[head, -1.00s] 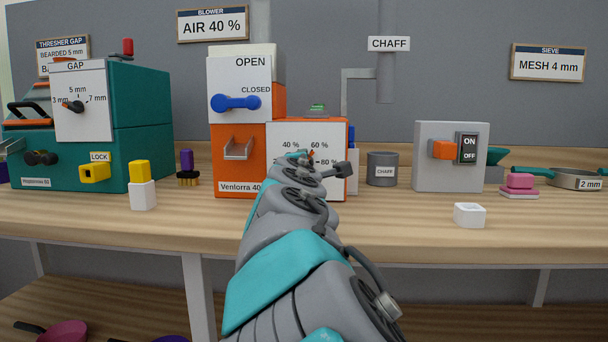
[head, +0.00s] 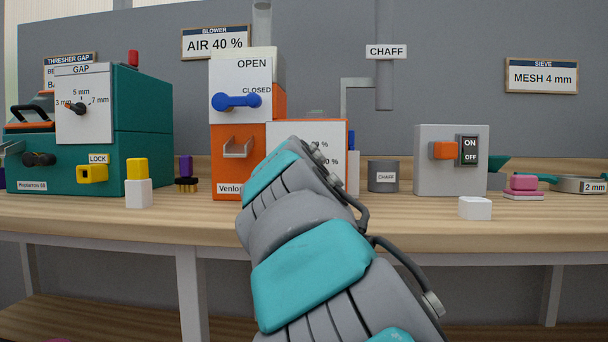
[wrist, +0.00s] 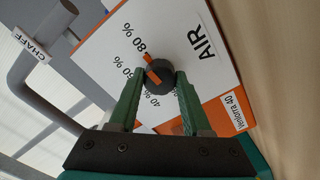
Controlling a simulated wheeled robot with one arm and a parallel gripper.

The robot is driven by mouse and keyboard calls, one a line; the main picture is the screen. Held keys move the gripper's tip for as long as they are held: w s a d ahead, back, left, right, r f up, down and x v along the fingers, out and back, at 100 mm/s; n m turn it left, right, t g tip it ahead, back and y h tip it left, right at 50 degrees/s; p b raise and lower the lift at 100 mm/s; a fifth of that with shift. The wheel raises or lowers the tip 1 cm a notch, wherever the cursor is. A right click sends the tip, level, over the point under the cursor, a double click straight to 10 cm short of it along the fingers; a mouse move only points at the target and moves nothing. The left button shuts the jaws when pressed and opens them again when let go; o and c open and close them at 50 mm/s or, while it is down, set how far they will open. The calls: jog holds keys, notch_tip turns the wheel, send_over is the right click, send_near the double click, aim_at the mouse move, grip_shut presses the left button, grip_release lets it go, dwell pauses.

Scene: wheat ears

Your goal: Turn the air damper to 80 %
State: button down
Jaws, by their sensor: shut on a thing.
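The air damper knob (wrist: 158,79) is a dark round knob with an orange pointer on the white AIR plate (wrist: 196,75). In the wrist view the pointer aims up-left, toward the 80 % mark (wrist: 134,42). My gripper (wrist: 160,78) has its green fingers shut on the knob, one on each side. In the head view the plate (head: 335,145) shows on the front of the orange blower (head: 226,148). My arm hides the knob and gripper there.
The blower's blue lever (head: 237,101) and metal bracket (head: 237,147) are left of my arm. A grey chaff cup (head: 383,176) and switch box (head: 440,165) stand to the right. A white block (head: 475,208) lies near the table's front edge.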

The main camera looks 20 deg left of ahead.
jog(key=shift+f+m+b, duration=0.1)
jog(key=shift+m+b, duration=0.25)
jog(key=shift+m, duration=0.25)
jog(key=shift+c, duration=1.8)
grip_release()
jog(key=shift+b+v, duration=1)
jog(key=shift+v, duration=2.9)
